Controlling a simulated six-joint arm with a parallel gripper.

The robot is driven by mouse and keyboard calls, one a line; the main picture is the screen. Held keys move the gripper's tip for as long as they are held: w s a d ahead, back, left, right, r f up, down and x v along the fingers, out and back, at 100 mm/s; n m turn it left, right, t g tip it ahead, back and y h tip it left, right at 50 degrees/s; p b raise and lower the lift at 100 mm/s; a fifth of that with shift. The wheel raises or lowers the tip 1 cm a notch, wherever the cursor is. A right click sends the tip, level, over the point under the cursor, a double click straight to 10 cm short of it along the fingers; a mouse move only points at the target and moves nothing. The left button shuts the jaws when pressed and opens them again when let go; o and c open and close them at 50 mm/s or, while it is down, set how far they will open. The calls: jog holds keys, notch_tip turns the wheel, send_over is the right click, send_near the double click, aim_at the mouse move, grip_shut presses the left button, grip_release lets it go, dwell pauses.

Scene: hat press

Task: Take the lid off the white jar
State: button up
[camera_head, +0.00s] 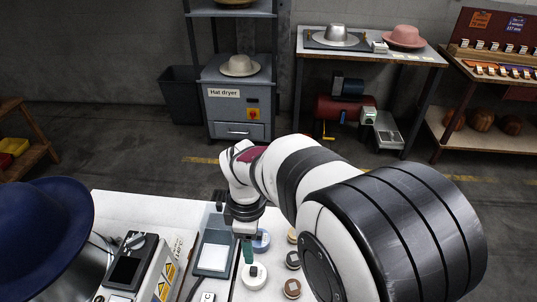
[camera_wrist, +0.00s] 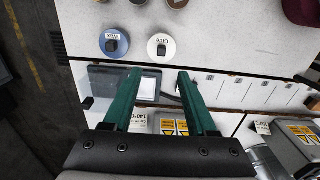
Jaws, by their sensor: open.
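The white jar (camera_head: 254,277) stands on the pale bench at the bottom centre of the head view, with a dark knob on top. In the wrist view its round white lid (camera_wrist: 161,48) carries a label and a black knob, and it lies just beyond my fingertips. My gripper (camera_head: 248,252) has green fingers and is beside the white jar in the head view. In the wrist view my gripper (camera_wrist: 160,73) is open with nothing held between its fingers. The jar's sides are mostly hidden from above.
A blue jar (camera_wrist: 114,42) stands next to the white one. Several brown-topped jars (camera_head: 292,289) stand close by. A framed pad (camera_head: 213,255) and a boxy device with warning labels (camera_head: 140,266) lie to the left. A blue hat (camera_head: 45,235) is at far left.

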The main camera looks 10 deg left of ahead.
aim_at(254, 269)
notch_tip(254, 269, down, 12)
jog(key=shift+s+r, duration=0.15)
jog(key=shift+r, duration=0.1)
grip_shut()
